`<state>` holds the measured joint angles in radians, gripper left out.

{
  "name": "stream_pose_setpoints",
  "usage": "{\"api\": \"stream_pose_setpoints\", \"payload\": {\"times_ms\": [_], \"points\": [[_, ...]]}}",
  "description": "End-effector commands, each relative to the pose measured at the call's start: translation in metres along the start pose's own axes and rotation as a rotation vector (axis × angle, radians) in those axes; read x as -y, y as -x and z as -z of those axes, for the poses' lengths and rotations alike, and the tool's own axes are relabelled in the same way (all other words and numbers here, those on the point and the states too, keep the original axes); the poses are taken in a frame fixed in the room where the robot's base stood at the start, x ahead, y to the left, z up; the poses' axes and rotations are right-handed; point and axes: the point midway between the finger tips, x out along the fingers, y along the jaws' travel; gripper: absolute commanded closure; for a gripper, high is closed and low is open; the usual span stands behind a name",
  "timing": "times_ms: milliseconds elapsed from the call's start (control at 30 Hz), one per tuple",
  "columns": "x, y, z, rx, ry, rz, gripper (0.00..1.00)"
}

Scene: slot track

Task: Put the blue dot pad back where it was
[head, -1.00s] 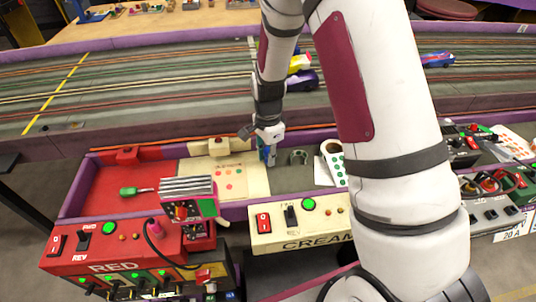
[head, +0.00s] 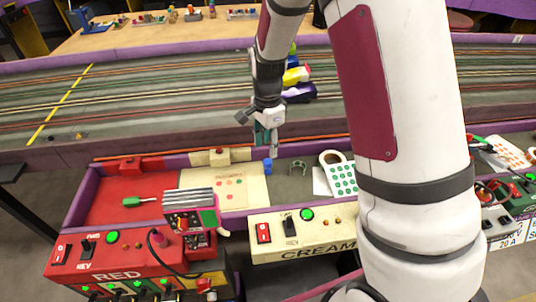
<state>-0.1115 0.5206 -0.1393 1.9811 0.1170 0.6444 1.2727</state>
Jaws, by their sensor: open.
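I cannot make out a pad with blue dots in this view; my arm hides part of the tray area. My gripper (head: 268,147) is open and empty, pointing down above the back of the control tray. A small blue object (head: 267,166) stands just below the fingertips, apart from them, at the right edge of a cream panel (head: 198,179). I cannot tell what this object is. A white pad with green dots (head: 343,180) lies to the right, partly beside my arm. A sheet with orange-red dots (head: 508,152) lies at the far right.
A red control box (head: 120,255) and a cream control box (head: 290,231) stand in front. A grey ring-shaped piece (head: 298,167) lies between the blue object and the green-dot pad. Slot cars (head: 297,76) sit on the track behind my gripper. A green-handled tool (head: 132,201) lies in the red tray.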

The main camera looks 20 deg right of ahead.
Motion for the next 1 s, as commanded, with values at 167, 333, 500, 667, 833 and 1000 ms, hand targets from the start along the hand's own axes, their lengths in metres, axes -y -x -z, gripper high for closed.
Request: {"api": "stream_pose_setpoints", "payload": {"times_ms": [167, 333, 500, 667, 833, 1000], "points": [[0.0, 0.023, 0.0, -0.001, -0.001, 0.001, 0.6], [0.0, 0.029, 0.0, 0.0, -0.001, 0.0, 0.6], [-0.004, 0.037, -0.001, 0.003, 0.017, 0.004, 0.6], [-0.024, 0.073, -0.006, 0.015, 0.127, 0.023, 0.6], [-0.065, 0.124, -0.016, 0.027, 0.32, 0.048, 0.6], [-0.112, 0.164, -0.027, 0.026, 0.518, 0.073, 0.6]]}}
